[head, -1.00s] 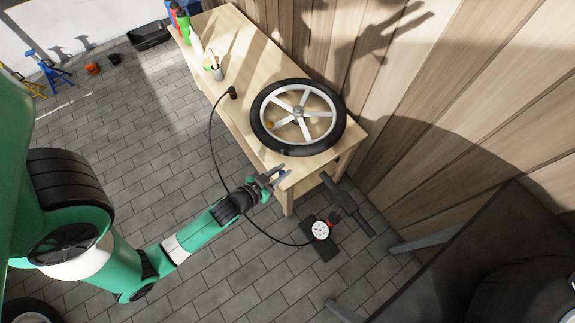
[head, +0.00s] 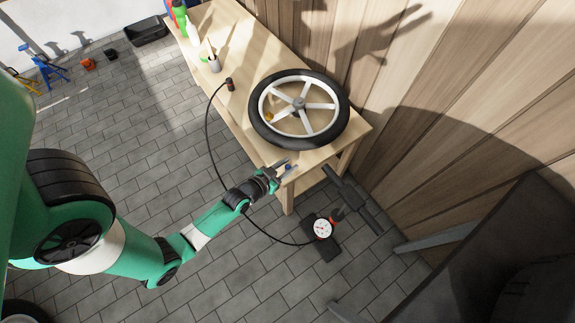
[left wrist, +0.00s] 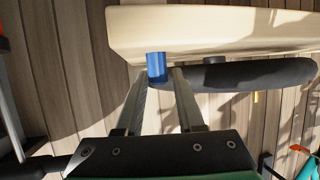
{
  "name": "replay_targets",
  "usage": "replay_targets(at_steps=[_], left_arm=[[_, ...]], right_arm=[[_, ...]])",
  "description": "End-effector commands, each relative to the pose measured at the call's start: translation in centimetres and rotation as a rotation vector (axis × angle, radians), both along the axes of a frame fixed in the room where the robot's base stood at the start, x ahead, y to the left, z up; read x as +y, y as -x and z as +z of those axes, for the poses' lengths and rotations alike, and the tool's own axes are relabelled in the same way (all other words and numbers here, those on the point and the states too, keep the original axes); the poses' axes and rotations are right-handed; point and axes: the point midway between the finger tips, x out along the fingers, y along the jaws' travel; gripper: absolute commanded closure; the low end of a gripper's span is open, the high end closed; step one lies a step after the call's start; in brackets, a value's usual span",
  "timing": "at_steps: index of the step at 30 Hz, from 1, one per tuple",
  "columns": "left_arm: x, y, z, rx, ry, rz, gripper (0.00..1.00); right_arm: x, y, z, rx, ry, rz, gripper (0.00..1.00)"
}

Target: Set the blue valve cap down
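The blue valve cap (left wrist: 157,67) stands against the pale top of the workbench in the left wrist view, which shows the scene upside down. In the head view the cap (head: 288,166) is a small blue spot at the bench's near corner. My left gripper (head: 289,169) is there with its fingers apart, one on each side of the cap. In the left wrist view my left gripper (left wrist: 160,77) shows a gap beside the cap at the right finger. The cap's far side is hidden. My right gripper is not in view.
A spoked wheel with a black tyre (head: 338,120) lies on the workbench (head: 245,45) just behind the cap. A black pump with a gauge (head: 323,229) stands on the floor, its hose (head: 207,130) running to the bench. Bottles (head: 183,22) stand at the far end.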

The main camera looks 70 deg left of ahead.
Motion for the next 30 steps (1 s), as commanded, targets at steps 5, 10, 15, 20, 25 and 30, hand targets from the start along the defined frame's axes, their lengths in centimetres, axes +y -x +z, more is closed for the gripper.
replay_targets(at_steps=[5, 10, 15, 20, 25, 30], left_arm=[[0.0, 0.0, 0.0, -0.001, 0.0, 0.0, 0.44], [0.0, 0.0, 0.1, -0.001, 0.0, 0.0, 0.44], [-0.5, 1.0, 0.6, 0.0, 0.0, 0.0, 0.44], [-2.0, 3.9, 2.0, 0.0, 0.001, 0.0, 0.44], [-3.8, 7.3, 3.2, 0.0, 0.002, 0.002, 0.44], [-4.9, 9.4, 4.2, -0.002, -0.001, 0.001, 0.44]], right_arm=[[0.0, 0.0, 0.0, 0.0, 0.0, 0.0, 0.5], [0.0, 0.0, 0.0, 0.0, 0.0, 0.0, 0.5], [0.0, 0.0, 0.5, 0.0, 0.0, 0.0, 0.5], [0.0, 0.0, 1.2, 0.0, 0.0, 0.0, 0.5], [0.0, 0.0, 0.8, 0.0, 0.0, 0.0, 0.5], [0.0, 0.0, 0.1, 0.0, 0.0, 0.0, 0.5]])
